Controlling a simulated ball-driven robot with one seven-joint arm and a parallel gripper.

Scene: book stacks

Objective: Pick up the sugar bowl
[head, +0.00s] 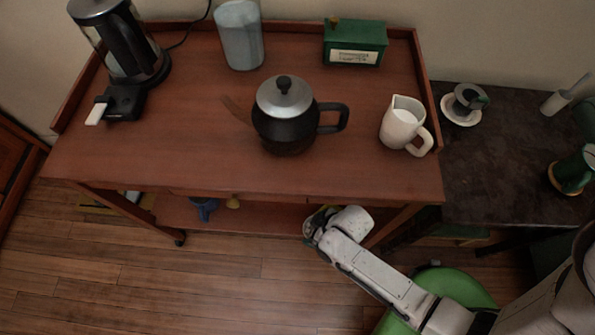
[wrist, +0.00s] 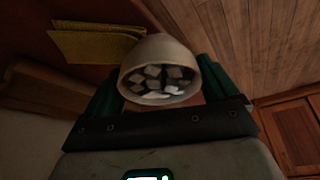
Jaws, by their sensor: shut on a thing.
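The sugar bowl (wrist: 160,62) is a cream, rounded bowl with white sugar cubes showing in its open mouth in the wrist view. My gripper (wrist: 162,84) has its green fingers on the two sides of the bowl and is shut on it. In the head view my arm reaches to the front edge of the wooden cart (head: 190,150), near its lower shelf. The bowl and the fingertips cannot be made out there. Whether the bowl touches the shelf cannot be told.
A black teapot (head: 285,120), a white milk jug (head: 402,124), a green box (head: 355,42), a grey canister (head: 240,35) and a kettle (head: 125,40) stand on the cart top. A green stool (head: 455,285) is by my arm. A yellow item (wrist: 95,44) lies nearby. Floor at front left is clear.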

